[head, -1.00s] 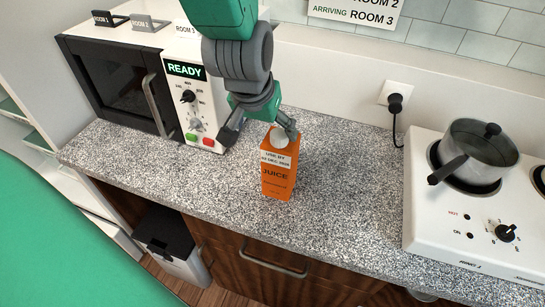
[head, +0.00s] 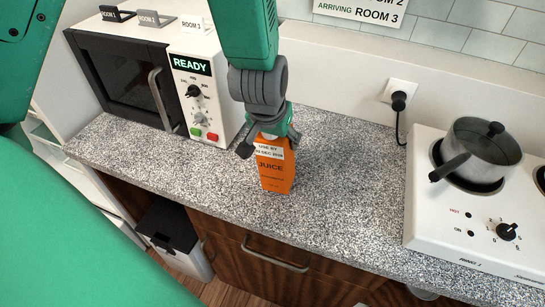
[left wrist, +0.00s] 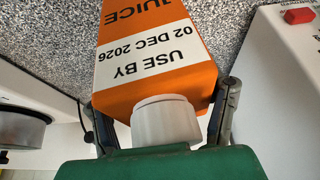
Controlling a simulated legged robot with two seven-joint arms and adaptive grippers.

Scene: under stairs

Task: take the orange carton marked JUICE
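The orange carton marked JUICE (head: 275,174) stands upright on the speckled counter, with a white "USE BY 02 DEC 2026" label. My left gripper (head: 269,144) has come down over its top, one finger on each side. In the left wrist view the carton (left wrist: 150,82) and its white cap (left wrist: 164,121) lie between the two dark fingers (left wrist: 163,112). The fingers look spread, with a small gap on the microwave side; contact on the other side is unclear. The left gripper is open around the carton. My right gripper is not in view.
A microwave (head: 125,75) reading READY stands left of the carton. A hob (head: 445,222) with a steel pot (head: 483,150) is at the right. A wall socket with a plug (head: 399,98) is behind. The counter (head: 345,200) between carton and hob is clear.

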